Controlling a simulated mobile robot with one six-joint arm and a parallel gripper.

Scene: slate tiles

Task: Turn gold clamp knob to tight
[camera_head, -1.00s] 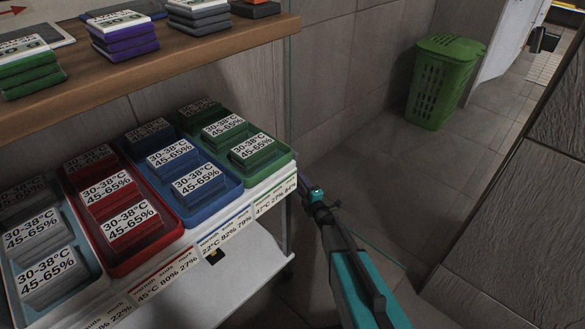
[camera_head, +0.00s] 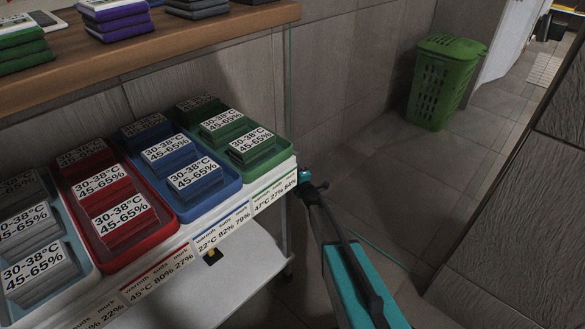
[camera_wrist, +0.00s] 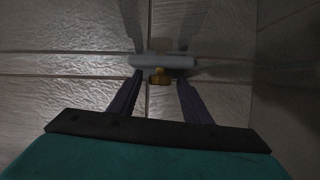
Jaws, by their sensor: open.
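The gold clamp knob (camera_wrist: 158,77) shows in the wrist view, just below a pale grey bar (camera_wrist: 160,61). It lies between the two dark fingers of my gripper (camera_wrist: 160,79), near their tips. The fingers are spread, with a visible gap on either side of the knob. I cannot tell whether the knob is fully within finger reach. The fingers and the knob cannot be made out there.
A white shelf (camera_head: 205,240) holds green, blue, red and pale trays of labelled blocks. A wooden shelf (camera_head: 150,55) with stacked blocks is above. A small black-and-yellow thing (camera_head: 213,257) is on the lower shelf. A green basket (camera_head: 440,85) stands behind; the tiled floor between is clear.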

